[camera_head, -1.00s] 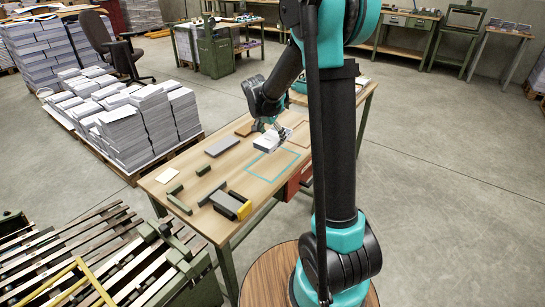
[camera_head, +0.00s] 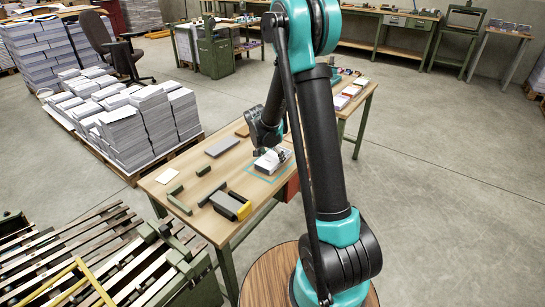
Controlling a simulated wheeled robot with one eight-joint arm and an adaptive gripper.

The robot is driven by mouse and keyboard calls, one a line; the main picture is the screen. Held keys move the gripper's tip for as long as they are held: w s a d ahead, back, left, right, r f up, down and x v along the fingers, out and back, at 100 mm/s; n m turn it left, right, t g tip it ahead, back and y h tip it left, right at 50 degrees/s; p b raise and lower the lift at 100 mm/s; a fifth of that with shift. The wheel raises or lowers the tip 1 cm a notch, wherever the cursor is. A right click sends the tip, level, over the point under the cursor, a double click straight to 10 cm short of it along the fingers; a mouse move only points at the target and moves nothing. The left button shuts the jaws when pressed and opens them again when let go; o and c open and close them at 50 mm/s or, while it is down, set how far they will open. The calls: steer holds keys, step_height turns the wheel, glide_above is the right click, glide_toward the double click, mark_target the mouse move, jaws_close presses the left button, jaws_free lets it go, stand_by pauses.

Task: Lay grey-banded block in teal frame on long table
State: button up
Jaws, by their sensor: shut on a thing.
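A white block (camera_head: 269,163) is held in my gripper (camera_head: 280,154) over the teal frame (camera_head: 260,177) on the long table (camera_head: 227,170). The block hides much of the frame; the frame's front edge still shows. My gripper is shut on the block from above. The block looks low and close to the tabletop, but I cannot tell whether it touches. Its grey band is too small to make out clearly.
Left of the frame lie a flat grey block (camera_head: 222,147), green bars (camera_head: 178,204) and a grey-and-yellow piece (camera_head: 232,205). White and red items (camera_head: 347,96) lie at the table's far right end. Stacked paper (camera_head: 150,120) stands on a pallet at left.

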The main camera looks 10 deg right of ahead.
steer(key=o, duration=1.5)
steer(key=shift+f, duration=0.1)
steer(key=v, duration=1.2)
steer(key=s+d+f+n+y, duration=0.1)
steer(key=s+d+n, duration=0.1)
steer(key=s, duration=0.7)
steer(key=s+d+f+n+y, duration=0.1)
steer(key=s+n, duration=0.3)
steer(key=s, duration=0.5)
steer(key=s+d+f+n+t+y, duration=0.1)
steer(key=s+d+f+n, duration=0.1)
steer(key=s, duration=0.6)
steer(key=shift+s+d+n, duration=0.2)
steer(key=shift+d+n, duration=0.05)
steer(key=shift+d, duration=0.3)
steer(key=shift+s+d+n, duration=0.2)
steer(key=shift+d+n, duration=0.05)
steer(key=shift+d, duration=0.35)
